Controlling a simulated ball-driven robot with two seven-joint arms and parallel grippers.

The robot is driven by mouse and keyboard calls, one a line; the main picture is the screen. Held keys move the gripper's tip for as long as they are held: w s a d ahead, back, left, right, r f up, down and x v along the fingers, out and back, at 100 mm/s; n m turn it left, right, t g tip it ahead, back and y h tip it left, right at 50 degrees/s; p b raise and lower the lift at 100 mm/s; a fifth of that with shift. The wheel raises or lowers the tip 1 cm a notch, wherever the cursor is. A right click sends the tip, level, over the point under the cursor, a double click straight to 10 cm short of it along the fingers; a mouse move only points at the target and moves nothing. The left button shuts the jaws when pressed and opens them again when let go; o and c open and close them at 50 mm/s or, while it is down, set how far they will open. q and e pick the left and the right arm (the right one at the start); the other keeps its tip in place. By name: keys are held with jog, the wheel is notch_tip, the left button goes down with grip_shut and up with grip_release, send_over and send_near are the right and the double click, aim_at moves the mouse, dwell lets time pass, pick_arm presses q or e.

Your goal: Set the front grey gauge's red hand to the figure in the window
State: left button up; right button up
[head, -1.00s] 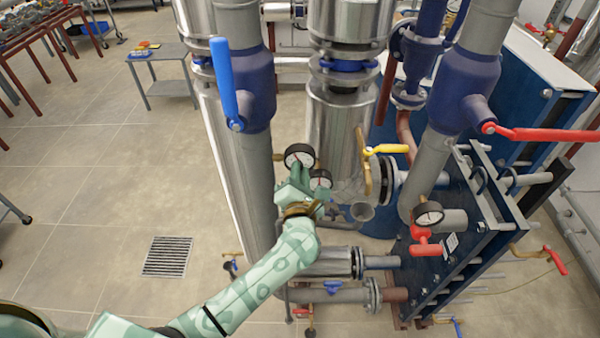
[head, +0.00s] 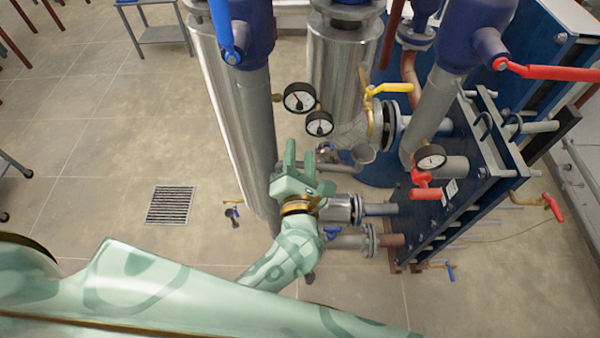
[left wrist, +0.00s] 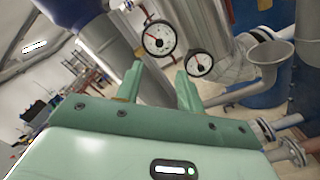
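Two round gauges with white dials and dark rims sit beside the grey pipe: a larger one (head: 299,97) and a smaller one (head: 319,123) just below right. A third gauge (head: 430,157) stands right, by the red valve. I cannot tell which is the front grey one. In the left wrist view the larger dial (left wrist: 159,38) and smaller dial (left wrist: 199,63) each show a red hand; their figures are too small to read. My left gripper (head: 299,150) is open and empty, below and apart from both gauges; its fingers (left wrist: 158,72) point towards them. My right gripper is out of view.
The grey pipe (head: 256,140) rises just left of my gripper. A yellow-handled valve (head: 390,89) and a horn-shaped pipe end (head: 363,154) stand right of the gauges. The blue plate stack (head: 455,195) is further right.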

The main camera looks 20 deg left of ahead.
pick_arm(q)
jog(key=v, duration=0.4)
jog(key=shift+s+b, duration=0.15)
jog(key=shift+b, duration=0.15)
